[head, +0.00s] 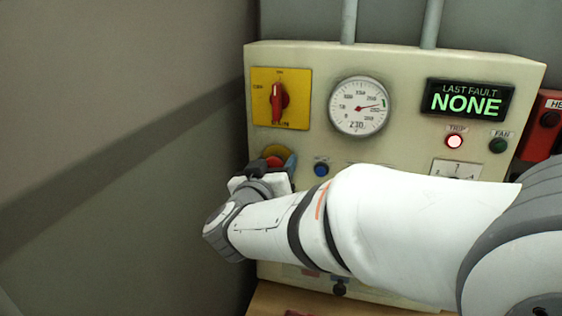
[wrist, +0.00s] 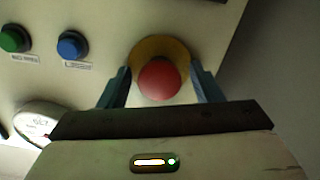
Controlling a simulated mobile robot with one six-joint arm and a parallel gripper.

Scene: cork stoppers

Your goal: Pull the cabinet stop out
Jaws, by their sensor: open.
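The cabinet stop is a red mushroom button (wrist: 161,79) on a yellow round plate (wrist: 176,47) on the cabinet face. In the head view a little of the red button (head: 273,162) shows behind my gripper, at the lower left of the cabinet (head: 400,65). My gripper (wrist: 160,82) is open, with one blue-grey finger on each side of the button. I cannot tell whether the fingers touch it. In the head view my wrist and arm hide the gripper's lower part and much of the lower panel.
A red rotary switch on a yellow plate (head: 294,110) sits above the stop. A blue button (head: 321,169) is just to its right. A gauge (head: 358,107), a fault display (head: 468,99), a lit trip lamp (head: 454,142) and a green fan button (head: 498,145) are further right. A wall (head: 120,130) stands close at left.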

